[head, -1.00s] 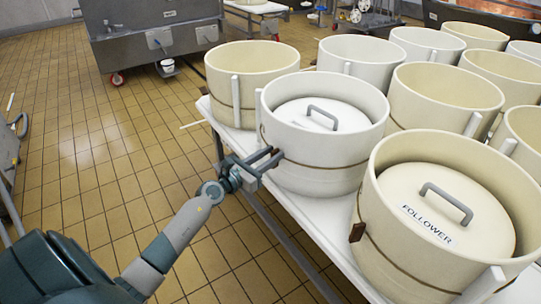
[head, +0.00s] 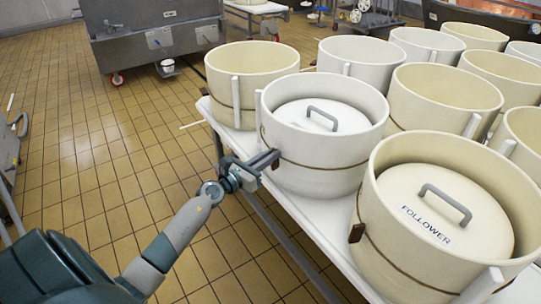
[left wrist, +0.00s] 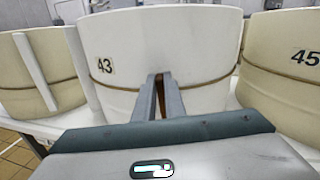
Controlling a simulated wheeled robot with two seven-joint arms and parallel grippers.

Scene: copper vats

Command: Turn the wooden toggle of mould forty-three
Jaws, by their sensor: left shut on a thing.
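Mould forty-three (head: 335,160) is a white round tub with a thin brown cord around it and a handled lid sunk inside. Its number label shows in the left wrist view (left wrist: 103,65). My left gripper (head: 276,158) reaches its near left side. In the left wrist view the two grey fingers (left wrist: 158,82) meet at the cord, shut on the small brown wooden toggle (left wrist: 159,77). The fingers hide most of the toggle, so its angle is hard to tell. My right gripper is in neither view.
A cream mould (head: 410,255) with a lid marked FOLLOWER stands close in front, its own brown toggle (head: 356,233) on its side. Several more moulds crowd the white table (head: 300,212). The tiled floor (head: 100,170) to the left is clear.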

